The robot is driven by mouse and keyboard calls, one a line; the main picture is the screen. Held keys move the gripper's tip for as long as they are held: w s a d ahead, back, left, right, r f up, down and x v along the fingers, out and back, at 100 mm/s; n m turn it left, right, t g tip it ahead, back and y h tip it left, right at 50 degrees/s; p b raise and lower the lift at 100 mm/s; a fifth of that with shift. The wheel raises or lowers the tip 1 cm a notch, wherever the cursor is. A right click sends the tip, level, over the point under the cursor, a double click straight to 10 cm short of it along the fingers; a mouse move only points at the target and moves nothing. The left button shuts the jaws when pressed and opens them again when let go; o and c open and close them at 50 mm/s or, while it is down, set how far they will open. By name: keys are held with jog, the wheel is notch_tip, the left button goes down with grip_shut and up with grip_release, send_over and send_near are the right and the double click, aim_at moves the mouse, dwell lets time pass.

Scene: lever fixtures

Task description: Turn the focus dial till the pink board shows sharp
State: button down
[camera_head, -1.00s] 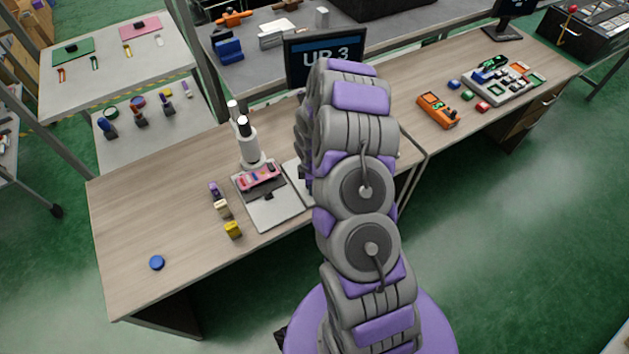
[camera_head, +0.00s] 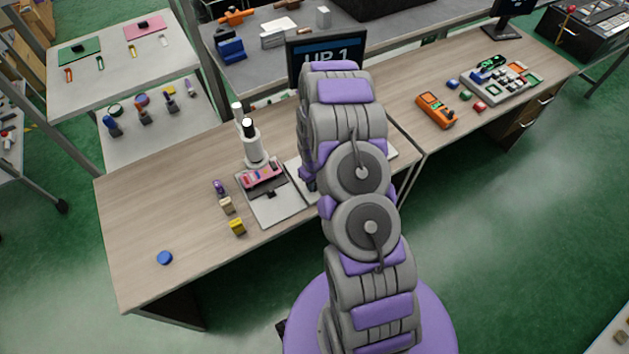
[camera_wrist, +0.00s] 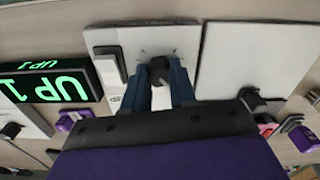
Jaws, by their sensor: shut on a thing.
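The focus dial, a small dark knob (camera_wrist: 158,66), stands on a pale plate in the wrist view. My gripper (camera_wrist: 160,74) has its two blue fingers on either side of the knob and is shut on it. In the head view my arm hides the dial and gripper. A dark monitor behind my arm reads "UP 1", and this shows clearly in the wrist view (camera_wrist: 46,86) in green.
Small purple, beige and yellow blocks (camera_head: 238,227) stand left of the stage. A blue disc (camera_head: 165,257) lies near the desk's front left. An orange device (camera_head: 436,110) and a parts tray (camera_head: 500,80) are on the right desk. The left desk top is mostly clear.

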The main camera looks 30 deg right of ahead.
jog(key=shift+w+r+m+p, duration=0.15)
jog(key=shift+m+p, duration=0.4)
jog(key=shift+m, duration=1.75)
jog(key=shift+w, duration=0.1)
jog(key=c, duration=0.9)
grip_release()
jog(key=shift+r+p, duration=0.65)
jog(key=shift+r, duration=7.9)
